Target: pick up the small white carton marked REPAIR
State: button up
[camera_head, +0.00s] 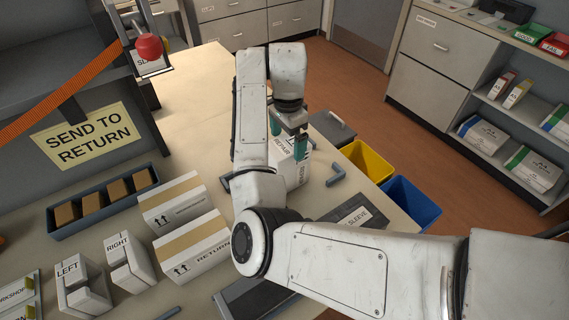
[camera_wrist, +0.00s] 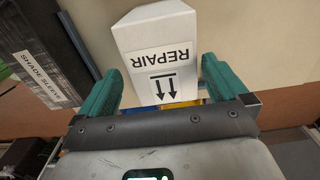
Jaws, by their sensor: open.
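The small white carton marked REPAIR (camera_wrist: 165,38) stands between the fingers in the wrist view, its label and two arrows upside down there. In the head view the carton (camera_head: 287,160) stands on the table, partly hidden by my arm and gripper. My gripper (camera_head: 289,138) is at the carton, with green fingers on either side. In the wrist view my gripper (camera_wrist: 162,85) is open, one finger left and one right of the carton. A gap shows at the left finger; the right finger is close to the carton, and contact there is unclear.
A dark SHADE SLEEVE box (camera_wrist: 40,60) lies left in the wrist view. Cartons marked RETURN (camera_head: 192,246), LEFT (camera_head: 78,285) and RIGHT (camera_head: 128,260) stand on the table. Yellow (camera_head: 367,160) and blue (camera_head: 411,203) bins stand beyond its right edge.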

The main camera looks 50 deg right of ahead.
jog(key=shift+w+f+p, duration=0.15)
jog(key=shift+f+p, duration=0.55)
jog(key=shift+f, duration=2.35)
jog(key=c, duration=1.1)
